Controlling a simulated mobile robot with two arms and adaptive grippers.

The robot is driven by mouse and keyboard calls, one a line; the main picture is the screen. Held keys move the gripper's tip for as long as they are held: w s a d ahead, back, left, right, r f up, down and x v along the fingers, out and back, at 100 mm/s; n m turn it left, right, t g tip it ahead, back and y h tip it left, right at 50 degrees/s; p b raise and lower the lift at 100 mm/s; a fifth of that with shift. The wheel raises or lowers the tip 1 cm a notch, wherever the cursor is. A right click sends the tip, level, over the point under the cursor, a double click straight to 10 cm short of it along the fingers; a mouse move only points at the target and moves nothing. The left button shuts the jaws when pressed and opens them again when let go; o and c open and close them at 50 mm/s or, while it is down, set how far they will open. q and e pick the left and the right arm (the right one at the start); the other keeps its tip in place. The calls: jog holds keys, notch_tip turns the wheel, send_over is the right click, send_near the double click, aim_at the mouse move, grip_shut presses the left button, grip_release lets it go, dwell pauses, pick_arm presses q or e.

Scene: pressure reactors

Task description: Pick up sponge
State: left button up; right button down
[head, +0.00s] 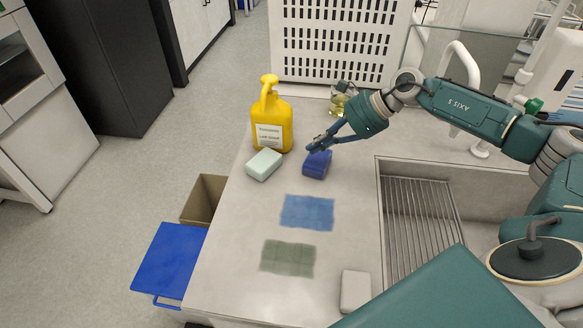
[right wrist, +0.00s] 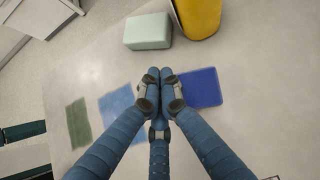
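A dark blue sponge-like block (head: 316,164) stands on the counter in the head view. It also shows in the right wrist view (right wrist: 199,88), just right of the fingertips. A pale green block (head: 264,164) lies to its left and shows at the top of the wrist view (right wrist: 148,31). My right gripper (head: 318,142) is just above and behind the blue block. In the wrist view its fingers (right wrist: 160,76) come together at the tips, with nothing seen between them. Whether they touch the blue block is unclear. My left gripper is out of view.
A yellow soap bottle (head: 271,120) stands behind the blocks. A blue cloth (head: 307,212), a green cloth (head: 288,258) and a light grey block (head: 355,291) lie nearer. A sink (head: 410,161) is at right; an open bin (head: 203,199) stands beside the counter's left edge.

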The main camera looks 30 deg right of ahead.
aim_at(263, 157)
jog(key=shift+w+a+f+p, duration=0.3)
jog(key=shift+a+f+p, duration=0.05)
jog(key=shift+a+f, duration=0.1)
jog(key=p+x, duration=0.2)
jog(key=x, duration=0.6)
jog(key=shift+w+a+f, duration=0.15)
jog(key=shift+f, duration=0.15)
jog(key=w+a, duration=0.1)
jog(key=a, duration=0.1)
jog(key=w+a, duration=0.2)
jog(key=w+a+b, duration=0.1)
jog(key=w+a, duration=0.1)
jog(key=shift+a, duration=0.2)
jog(key=shift+s+d, duration=0.1)
jog(key=shift+s, duration=0.05)
jog(key=shift+r, duration=0.15)
